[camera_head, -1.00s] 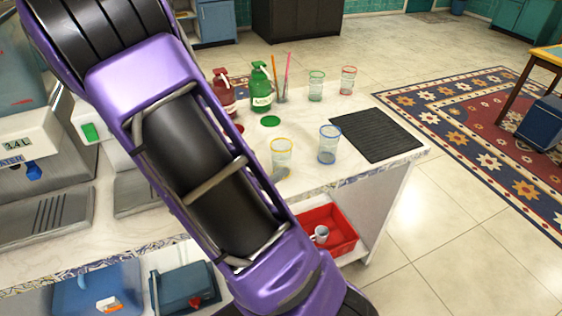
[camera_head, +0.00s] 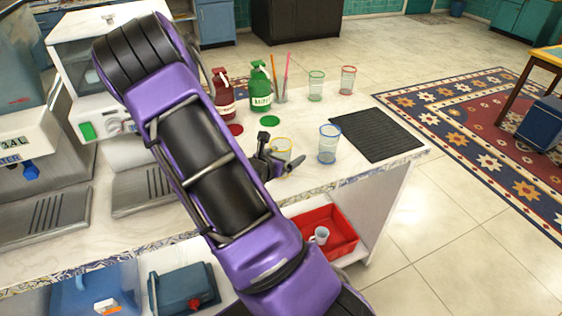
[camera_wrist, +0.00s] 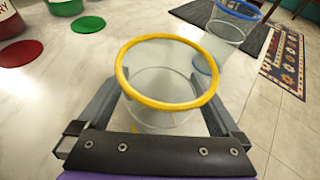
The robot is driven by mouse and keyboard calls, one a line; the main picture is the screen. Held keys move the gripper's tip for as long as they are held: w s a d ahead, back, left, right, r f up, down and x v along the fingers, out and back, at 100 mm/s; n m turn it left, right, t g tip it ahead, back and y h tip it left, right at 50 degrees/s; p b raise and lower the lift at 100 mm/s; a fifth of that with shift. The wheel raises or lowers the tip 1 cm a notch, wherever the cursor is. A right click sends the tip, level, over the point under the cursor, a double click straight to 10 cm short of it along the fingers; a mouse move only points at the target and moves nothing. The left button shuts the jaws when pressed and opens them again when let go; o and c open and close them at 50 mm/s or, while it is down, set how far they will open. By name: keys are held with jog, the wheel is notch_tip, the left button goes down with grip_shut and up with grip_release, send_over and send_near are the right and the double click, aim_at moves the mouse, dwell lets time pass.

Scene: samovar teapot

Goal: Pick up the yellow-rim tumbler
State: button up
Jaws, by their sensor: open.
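The yellow-rim tumbler (camera_head: 282,148) stands upright on the counter, a clear glass with a yellow ring at its mouth. In the head view my arm and gripper partly cover it. In the wrist view the tumbler (camera_wrist: 168,85) fills the middle. My gripper (camera_head: 279,157) is open, with one finger on each side of the tumbler. I cannot tell whether either finger touches the glass.
A blue-rim tumbler (camera_head: 329,144) stands close to the right, before a black ribbed mat (camera_head: 377,135). Green-rim (camera_head: 316,86) and red-rim (camera_head: 347,84) tumblers, a green bottle (camera_head: 261,88) and a red bottle (camera_head: 223,93) stand behind. The counter's front edge is near.

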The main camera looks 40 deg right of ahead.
jog(key=c, duration=1.4)
jog(key=shift+r, duration=0.1)
notch_tip(320, 180, up, 10)
jog(key=shift+f+p, duration=0.1)
jog(key=shift+p, duration=0.7)
